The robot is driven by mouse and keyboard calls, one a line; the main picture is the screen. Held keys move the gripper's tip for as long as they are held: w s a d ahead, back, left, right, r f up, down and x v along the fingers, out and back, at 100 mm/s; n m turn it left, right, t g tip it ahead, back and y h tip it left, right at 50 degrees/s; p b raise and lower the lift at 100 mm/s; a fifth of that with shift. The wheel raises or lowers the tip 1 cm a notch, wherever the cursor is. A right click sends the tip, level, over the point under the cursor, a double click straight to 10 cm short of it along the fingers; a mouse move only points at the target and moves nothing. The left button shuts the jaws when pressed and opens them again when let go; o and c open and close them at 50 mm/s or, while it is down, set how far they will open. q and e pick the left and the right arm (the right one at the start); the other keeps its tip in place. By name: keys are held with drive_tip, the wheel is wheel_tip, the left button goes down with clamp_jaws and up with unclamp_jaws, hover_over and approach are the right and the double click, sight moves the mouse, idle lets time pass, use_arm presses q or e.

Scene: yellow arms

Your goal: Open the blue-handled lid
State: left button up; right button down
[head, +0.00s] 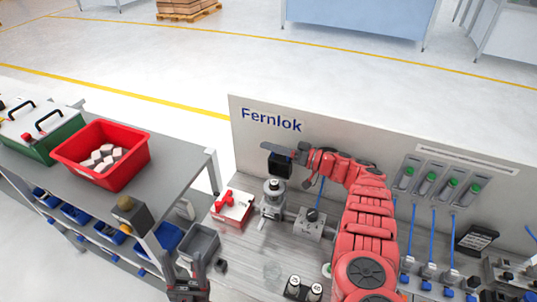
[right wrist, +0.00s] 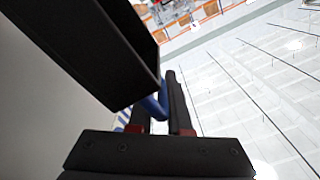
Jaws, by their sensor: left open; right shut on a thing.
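A black box (head: 280,165) is mounted on the Fernlok back panel, at its left part. In the right wrist view its dark body (right wrist: 85,45) fills the upper left. A small blue handle (right wrist: 154,106) shows between the fingers of my right gripper (right wrist: 160,104). That gripper (head: 278,147) is shut on it, at the top of the box in the head view. The fingers hide most of the handle, and I cannot tell how far the lid is raised. My left gripper (head: 187,268) is open and empty at the bottom of the head view, away from the box.
Below the box stand a metal valve (head: 273,190) and a white case with a red fitting (head: 232,206). A grey bin (head: 200,243) is near my left gripper. A red crate (head: 100,155) sits on the left table. Several blue hoses line the right.

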drive_tip(key=shift+w+d+f+m, duration=0.1)
drive_tip(key=shift+w+f+m, duration=0.05)
drive_tip(key=shift+f+m, duration=0.35)
drive_tip(key=shift+f, duration=0.1)
drive_tip(key=c, duration=1.2)
unclamp_jaws()
drive_tip(key=shift+o, duration=1.4)
drive_tip(key=shift+w, duration=0.15)
drive_tip(key=shift+d+r, duration=0.1)
drive_tip(key=shift+r, duration=0.1)
drive_tip(key=b+v, duration=0.3)
drive_tip(key=v, duration=1.4)
drive_tip(key=shift+b, duration=0.3)
drive_tip(key=shift+d, duration=0.15)
